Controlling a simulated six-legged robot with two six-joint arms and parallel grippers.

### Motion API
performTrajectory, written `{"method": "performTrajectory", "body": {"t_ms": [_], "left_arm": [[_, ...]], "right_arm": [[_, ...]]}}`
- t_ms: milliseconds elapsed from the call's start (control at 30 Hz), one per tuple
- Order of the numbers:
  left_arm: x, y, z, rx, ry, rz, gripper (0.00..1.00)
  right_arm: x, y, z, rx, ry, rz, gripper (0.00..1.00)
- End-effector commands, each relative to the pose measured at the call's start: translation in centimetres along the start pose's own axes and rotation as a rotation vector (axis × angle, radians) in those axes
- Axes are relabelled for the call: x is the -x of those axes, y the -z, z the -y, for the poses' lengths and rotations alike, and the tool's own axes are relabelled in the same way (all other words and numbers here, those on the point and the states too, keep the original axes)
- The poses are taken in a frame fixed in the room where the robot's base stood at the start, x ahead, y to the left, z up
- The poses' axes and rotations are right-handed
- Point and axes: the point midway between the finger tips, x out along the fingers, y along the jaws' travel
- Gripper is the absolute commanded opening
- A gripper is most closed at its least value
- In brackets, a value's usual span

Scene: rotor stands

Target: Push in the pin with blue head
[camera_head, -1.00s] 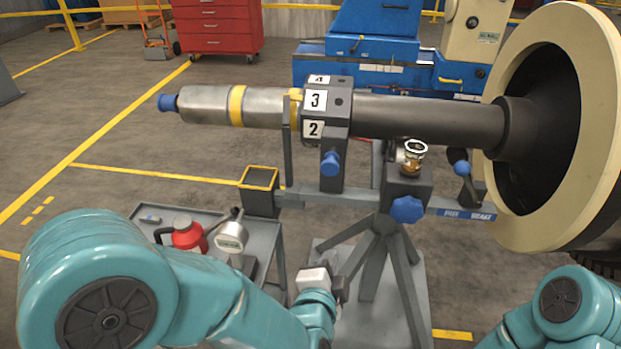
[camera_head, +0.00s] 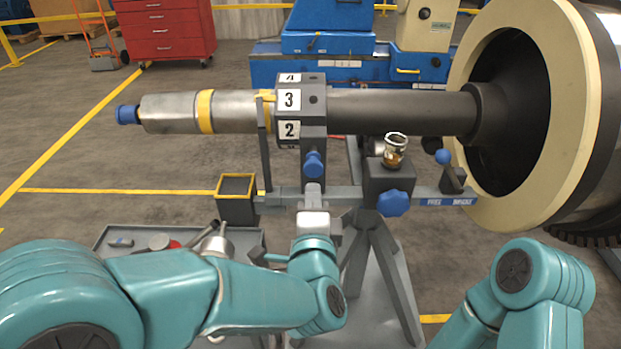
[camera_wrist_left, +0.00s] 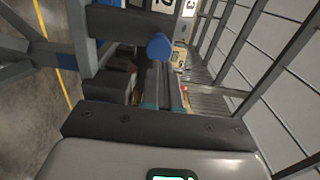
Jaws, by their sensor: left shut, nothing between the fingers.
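The pin with the blue head (camera_head: 314,164) sticks out from the dark block (camera_head: 313,145) below the number plates, under the shaft. Its blue head also shows in the left wrist view (camera_wrist_left: 160,46), just beyond the fingertips. My left gripper (camera_head: 313,190) is shut and empty, right below the blue head in the head view. In the left wrist view its two fingers (camera_wrist_left: 158,75) lie together and point at the head. I cannot tell whether they touch it. My right gripper is out of view.
The long shaft (camera_head: 400,113) runs into the big cream-rimmed rotor (camera_head: 575,110). A blue star knob (camera_head: 393,203), a glass jar (camera_head: 395,150) and a blue-ball lever (camera_head: 442,157) are on the stand to the right. A yellow-rimmed box (camera_head: 237,208) is left; a grey cart (camera_head: 112,236) stands below.

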Motion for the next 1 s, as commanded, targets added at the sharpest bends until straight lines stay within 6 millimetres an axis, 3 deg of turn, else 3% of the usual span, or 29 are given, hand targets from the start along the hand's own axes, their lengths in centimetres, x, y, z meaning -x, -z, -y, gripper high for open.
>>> {"method": "performTrajectory", "body": {"t_ms": [100, 300, 1000], "left_arm": [[-2.3, -0.1, 0.0, -0.001, 0.000, 0.002, 0.00], [-4.5, -0.3, 0.0, 0.000, 0.000, 0.002, 0.00], [-5.9, -0.5, 0.1, 0.000, 0.000, 0.002, 0.00]], "right_arm": [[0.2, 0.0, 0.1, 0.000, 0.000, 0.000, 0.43], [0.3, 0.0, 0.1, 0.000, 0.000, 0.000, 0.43], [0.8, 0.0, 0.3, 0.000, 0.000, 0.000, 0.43]]}}
